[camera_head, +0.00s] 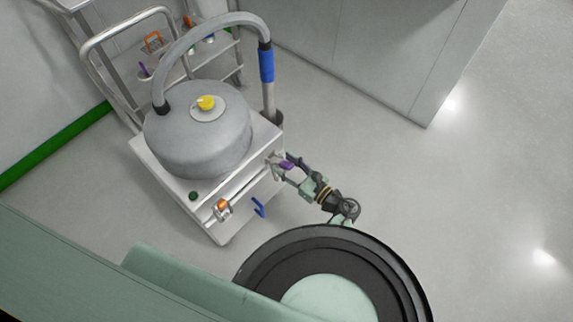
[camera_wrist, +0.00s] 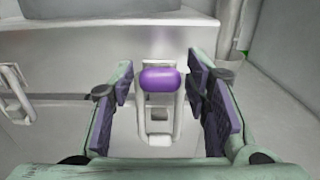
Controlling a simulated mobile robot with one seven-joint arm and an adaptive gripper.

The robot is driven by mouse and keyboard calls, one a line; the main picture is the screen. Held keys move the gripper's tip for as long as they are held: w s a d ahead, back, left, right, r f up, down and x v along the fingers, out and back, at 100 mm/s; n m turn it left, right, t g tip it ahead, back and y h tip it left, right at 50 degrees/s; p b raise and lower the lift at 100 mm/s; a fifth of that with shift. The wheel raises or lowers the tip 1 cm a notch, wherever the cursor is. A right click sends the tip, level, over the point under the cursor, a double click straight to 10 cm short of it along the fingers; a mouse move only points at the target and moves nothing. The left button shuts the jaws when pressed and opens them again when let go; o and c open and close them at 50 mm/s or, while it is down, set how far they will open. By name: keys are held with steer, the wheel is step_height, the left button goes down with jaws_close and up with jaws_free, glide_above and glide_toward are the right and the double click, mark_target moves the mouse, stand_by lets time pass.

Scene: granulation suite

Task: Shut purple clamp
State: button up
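The purple clamp (camera_wrist: 160,79) has a rounded purple handle on a pale metal bracket with a slot below it. It is on the front of the white machine cart, and its purple handle also shows in the head view (camera_head: 286,165). My gripper (camera_wrist: 166,100) is open, with a dark-padded finger on each side of the clamp and a gap to the handle on both sides. In the head view my gripper (camera_head: 291,169) is at the cart's right front corner. I cannot tell from these frames whether the clamp's latch is engaged.
The cart (camera_head: 165,172) carries a grey round vessel (camera_head: 197,135) with a yellow knob (camera_head: 206,102). A bent pipe with a blue sleeve (camera_head: 266,66) rises behind. An orange clamp (camera_head: 222,208) and blue handle (camera_head: 258,207) are at the front. The floor to the right is clear.

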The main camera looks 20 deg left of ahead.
jaws_close()
stand_by(0.3)
stand_by(0.3)
